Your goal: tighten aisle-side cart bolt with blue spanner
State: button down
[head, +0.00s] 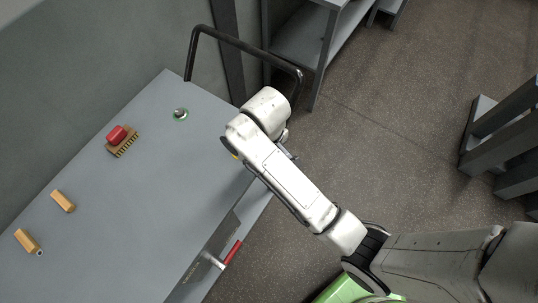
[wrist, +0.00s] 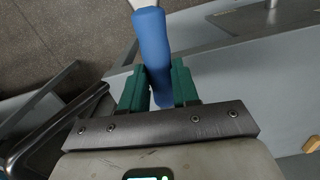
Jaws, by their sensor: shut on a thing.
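My gripper (wrist: 158,80) is shut on the blue handle of the spanner (wrist: 152,35), between its two green fingers. Only a little of the spanner's pale far part shows at the top edge of the wrist view; its jaw is out of sight. In the head view my wrist hides the gripper and spanner by the cart's right edge. The grey cart top (head: 160,190) carries a bolt with a green ring (head: 180,114) near its far end. A small yellow patch (head: 235,155) shows beside my wrist; I cannot tell whether it marks the aisle-side bolt.
A red-handled item (head: 232,252) is at the near right edge. Open floor (head: 400,130) lies right.

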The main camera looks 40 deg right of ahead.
notch_tip(320, 180, down, 5)
jog(key=shift+f+b, duration=0.1)
jog(key=shift+b, duration=1)
jog(key=shift+p, duration=1.15)
dwell(1.0)
jog(key=shift+f+b, duration=0.55)
jog(key=shift+f, duration=0.5)
dwell(0.5)
dwell(0.5)
jog(key=c, duration=1.3)
grip_release()
jog(key=shift+c, duration=0.2)
grip_shut()
